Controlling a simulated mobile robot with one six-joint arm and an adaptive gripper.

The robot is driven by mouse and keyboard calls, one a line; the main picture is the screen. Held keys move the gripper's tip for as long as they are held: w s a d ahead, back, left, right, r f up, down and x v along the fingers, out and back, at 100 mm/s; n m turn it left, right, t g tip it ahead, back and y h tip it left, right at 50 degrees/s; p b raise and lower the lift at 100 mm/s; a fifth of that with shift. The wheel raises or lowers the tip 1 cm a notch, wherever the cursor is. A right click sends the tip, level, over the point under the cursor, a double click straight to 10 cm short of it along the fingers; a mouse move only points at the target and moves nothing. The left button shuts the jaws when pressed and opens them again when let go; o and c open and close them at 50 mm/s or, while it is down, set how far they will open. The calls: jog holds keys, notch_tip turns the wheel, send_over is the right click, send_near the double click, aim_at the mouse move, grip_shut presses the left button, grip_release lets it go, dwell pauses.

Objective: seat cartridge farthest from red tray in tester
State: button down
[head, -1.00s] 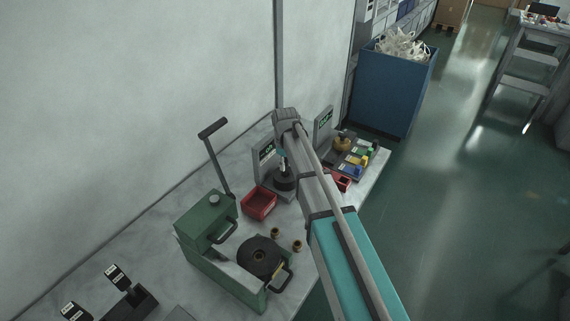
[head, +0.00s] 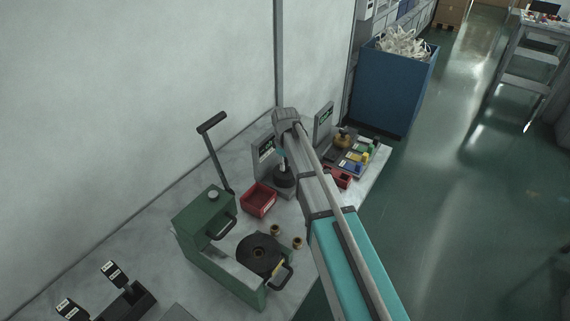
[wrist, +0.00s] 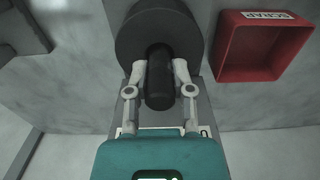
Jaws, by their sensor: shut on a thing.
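My gripper (wrist: 159,72) is shut on a dark upright cylinder (wrist: 159,85). The cylinder stands out from a dark round disc (wrist: 135,32) in the wrist view. I cannot tell whether the two are one piece, or whether the cylinder is a cartridge. In the head view the dark round piece (head: 284,179) sits at a grey stand with a display (head: 264,156), which looks like a tester. My arm partly hides it. A red tray (head: 258,199) lies to its left and shows at the right in the wrist view (wrist: 262,73). Two small brass pieces (head: 276,230) (head: 298,243) stand nearer me.
A green lever press (head: 205,222) with a black roll-like disc (head: 260,254) stands at left. Another display stand (head: 324,124), a second red bin (head: 338,177) and coloured blocks (head: 360,158) are beyond my arm. The wall runs along the bench's back.

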jog(key=shift+f+b, duration=0.4)
jog(key=shift+f, duration=0.1)
jog(key=shift+c, duration=2.1)
grip_release()
jog(key=shift+r, duration=0.2)
notch_tip(320, 180, up, 11)
jog(key=p, duration=1.1)
jog(key=shift+r, duration=0.1)
jog(key=s+d+m, duration=0.5)
jog(key=s+d, duration=0.3)
jog(key=s, duration=0.3)
jog(key=s+d+m, duration=0.6)
jog(key=s+d, duration=0.3)
jog(key=s, duration=0.2)
jog(key=shift+s, duration=0.35)
